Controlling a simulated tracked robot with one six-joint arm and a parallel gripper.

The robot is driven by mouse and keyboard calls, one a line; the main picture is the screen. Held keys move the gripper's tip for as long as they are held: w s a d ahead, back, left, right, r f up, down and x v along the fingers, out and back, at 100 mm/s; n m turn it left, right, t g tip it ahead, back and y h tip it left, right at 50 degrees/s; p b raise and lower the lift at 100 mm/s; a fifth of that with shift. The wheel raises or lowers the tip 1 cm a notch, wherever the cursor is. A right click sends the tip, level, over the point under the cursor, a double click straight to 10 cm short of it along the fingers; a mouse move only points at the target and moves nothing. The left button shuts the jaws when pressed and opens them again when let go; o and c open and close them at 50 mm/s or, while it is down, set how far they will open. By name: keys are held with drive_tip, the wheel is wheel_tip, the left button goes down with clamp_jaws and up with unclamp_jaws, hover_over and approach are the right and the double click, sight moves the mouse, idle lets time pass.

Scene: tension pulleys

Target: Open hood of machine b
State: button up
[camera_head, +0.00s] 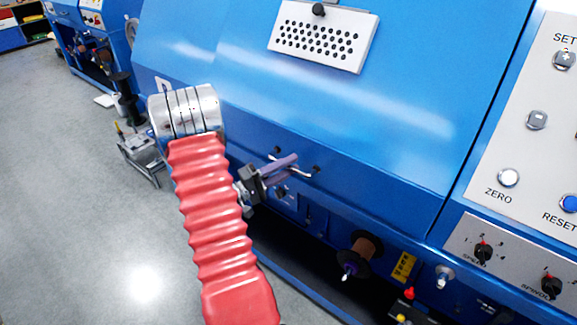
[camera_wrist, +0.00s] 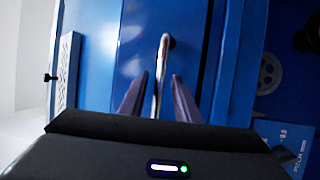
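The machine's blue hood (camera_head: 220,110) is a large panel that appears closed in the head view. Its metal bar handle (camera_head: 304,171) is on the lower front. My gripper (camera_head: 288,162) reaches the handle from the left, and its fingers hide part of the bar. In the wrist view, the handle (camera_wrist: 163,50) runs lengthwise between the two fingers of my gripper (camera_wrist: 159,77). Both fingers are apart, with a gap on each side of the bar. The handle's near end is hidden behind the gripper body.
A control panel (camera_head: 535,150) with buttons and knobs is at the right. A perforated plate (camera_head: 323,35) sits high on the hood. A spool (camera_head: 364,249) sticks out below. Another blue machine (camera_head: 95,45) stands at the far left. Grey floor (camera_head: 70,200) is clear at left.

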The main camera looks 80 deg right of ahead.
clamp_jaws()
idle(0.3)
idle(0.3)
drive_tip(key=shift+d, duration=0.15)
drive_tip(key=shift+a, duration=0.2)
